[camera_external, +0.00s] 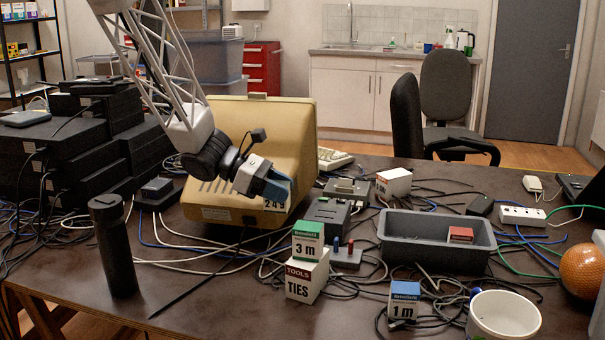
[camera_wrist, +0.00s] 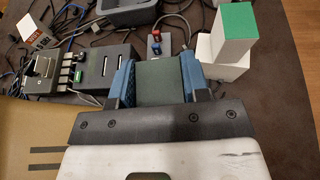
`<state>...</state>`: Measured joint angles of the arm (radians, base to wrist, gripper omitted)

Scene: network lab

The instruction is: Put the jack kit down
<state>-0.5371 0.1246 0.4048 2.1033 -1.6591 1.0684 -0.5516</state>
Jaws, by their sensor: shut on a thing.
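My gripper (camera_external: 277,190) has blue fingers and hangs in front of the beige terminal, above the table. It is shut on a small block, taken as the jack kit (camera_external: 274,205), whose pale face with dark characters shows below the fingers. In the wrist view, the jack kit (camera_wrist: 163,82) shows a dark grey-green top between the blue fingers of my gripper (camera_wrist: 162,78). Its name cannot be read. Its underside is hidden, and it appears to be held clear of the table.
The beige terminal (camera_external: 285,115) stands close behind my gripper. A green-topped 3 m box (camera_external: 308,240) sits on the TIES box (camera_external: 306,276). A grey tray (camera_external: 402,257) holds a red box (camera_external: 461,235). Dark switch boxes (camera_external: 327,216) and cables crowd the middle. A black cylinder (camera_external: 115,250) stands left.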

